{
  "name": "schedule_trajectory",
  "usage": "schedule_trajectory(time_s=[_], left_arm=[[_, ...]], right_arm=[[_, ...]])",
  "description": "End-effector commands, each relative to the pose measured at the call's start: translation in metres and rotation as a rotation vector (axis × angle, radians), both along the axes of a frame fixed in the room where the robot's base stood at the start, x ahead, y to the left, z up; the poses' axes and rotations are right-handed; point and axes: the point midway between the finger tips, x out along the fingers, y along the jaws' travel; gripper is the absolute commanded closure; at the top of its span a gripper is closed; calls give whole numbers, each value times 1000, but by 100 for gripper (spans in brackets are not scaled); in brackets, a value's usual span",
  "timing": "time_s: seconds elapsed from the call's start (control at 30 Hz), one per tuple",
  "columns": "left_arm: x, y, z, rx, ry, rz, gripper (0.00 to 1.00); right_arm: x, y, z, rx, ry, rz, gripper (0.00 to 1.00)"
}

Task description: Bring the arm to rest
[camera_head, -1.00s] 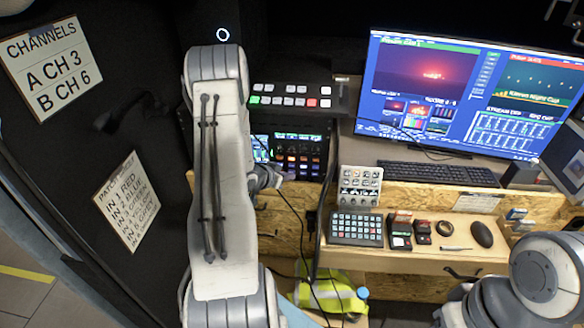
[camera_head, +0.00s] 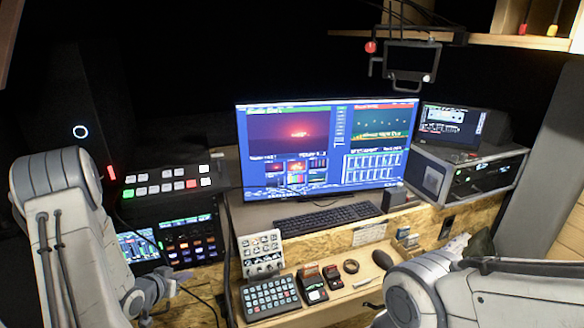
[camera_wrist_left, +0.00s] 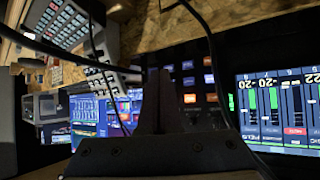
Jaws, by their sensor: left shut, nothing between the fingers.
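My left gripper (camera_head: 166,284) is low at the left in the head view, in front of the lit button panel, with my left arm coming down from the left edge. In the left wrist view its fingers (camera_wrist_left: 155,100) are together and hold nothing. Dark cables cross that view close to the fingers; I cannot tell whether they touch. My right arm comes in at the lower right of the head view, over the desk's right end. I cannot make out its gripper.
A switcher (camera_head: 166,187) and lit audio panel (camera_head: 187,241) stand beside my left arm. A large monitor (camera_head: 325,150) and keyboard (camera_head: 328,218) are behind. A knob box (camera_head: 261,251), button pad (camera_head: 270,297) and mouse (camera_head: 383,259) sit on the desk. A small screen hangs above (camera_head: 411,62).

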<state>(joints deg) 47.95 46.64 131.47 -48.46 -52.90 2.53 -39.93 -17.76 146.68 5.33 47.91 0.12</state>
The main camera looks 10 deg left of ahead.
Motion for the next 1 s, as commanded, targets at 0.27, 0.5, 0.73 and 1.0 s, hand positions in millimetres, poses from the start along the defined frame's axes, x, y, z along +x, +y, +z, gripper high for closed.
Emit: schedule_trajectory(time_s=[0.27, 0.5, 0.73, 1.0], left_arm=[[31, -74, 30, 120, 177, -110, 100], [5, -202, 78, 217, 405, -232, 100], [-100, -315, 117, 226, 621, -403, 100], [-226, -365, 141, 220, 836, -610, 100]], right_arm=[[0, 0, -5, 0, 0, 0, 50], [0, 0, -11, 0, 0, 1, 50], [0, 0, -17, 0, 0, 1, 50], [0, 0, -21, 0, 0, 1, 50]])
